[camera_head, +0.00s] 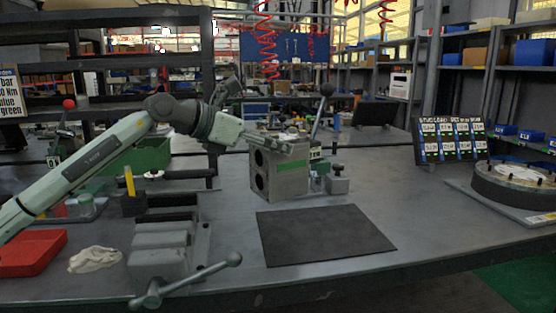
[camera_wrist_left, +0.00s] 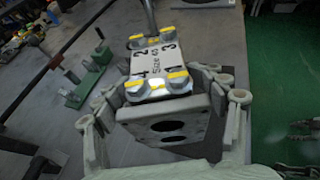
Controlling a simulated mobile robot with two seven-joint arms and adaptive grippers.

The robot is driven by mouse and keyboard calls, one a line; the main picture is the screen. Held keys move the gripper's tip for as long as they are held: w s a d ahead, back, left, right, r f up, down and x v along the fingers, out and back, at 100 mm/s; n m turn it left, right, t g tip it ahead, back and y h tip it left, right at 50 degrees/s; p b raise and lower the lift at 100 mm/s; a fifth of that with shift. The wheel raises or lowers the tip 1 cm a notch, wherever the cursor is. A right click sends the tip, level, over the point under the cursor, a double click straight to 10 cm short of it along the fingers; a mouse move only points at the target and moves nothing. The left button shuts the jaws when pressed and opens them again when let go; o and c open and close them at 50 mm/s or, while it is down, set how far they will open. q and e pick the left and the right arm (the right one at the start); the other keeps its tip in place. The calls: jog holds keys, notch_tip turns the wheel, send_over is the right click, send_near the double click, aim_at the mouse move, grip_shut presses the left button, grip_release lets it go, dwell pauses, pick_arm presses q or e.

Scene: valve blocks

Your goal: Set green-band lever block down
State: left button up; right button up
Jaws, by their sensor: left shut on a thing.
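The green-band lever block (camera_head: 277,183) is a grey block with a green stripe and two dark round ports on its left face. A lever with a dark knob rises behind it. My left gripper (camera_head: 288,146) is shut on the block from above. In the left wrist view the fingers sit on both sides of the block (camera_wrist_left: 168,124), whose top plate shows "Size S", numbers and yellow-marked bolts. In the head view the block is just behind the dark mat (camera_head: 325,236); I cannot tell whether its underside touches the table. My right gripper is not in view.
A grey vise (camera_head: 160,255) with a long handle stands left of the mat. A red tray (camera_head: 32,252) and a white cloth (camera_head: 95,259) lie further left. A sign board (camera_head: 452,140) and a round fixture (camera_head: 515,185) stand at the right. The mat is bare.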

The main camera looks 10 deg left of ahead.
pick_arm(q)
jog(key=w+d+f+p, duration=0.1)
jog(key=d+f, duration=0.7)
jog(key=shift+d+f, duration=0.15)
jog(key=shift+d, duration=0.1)
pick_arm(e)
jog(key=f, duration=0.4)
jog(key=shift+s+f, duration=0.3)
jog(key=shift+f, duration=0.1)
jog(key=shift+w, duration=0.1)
pick_arm(q)
jog(key=shift+f, duration=0.1)
jog(key=o, duration=2)
jog(key=shift+f, duration=0.3)
jog(key=shift+c, duration=0.2)
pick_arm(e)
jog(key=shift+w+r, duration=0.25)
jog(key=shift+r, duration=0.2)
pick_arm(q)
jog(key=shift+r, duration=0.1)
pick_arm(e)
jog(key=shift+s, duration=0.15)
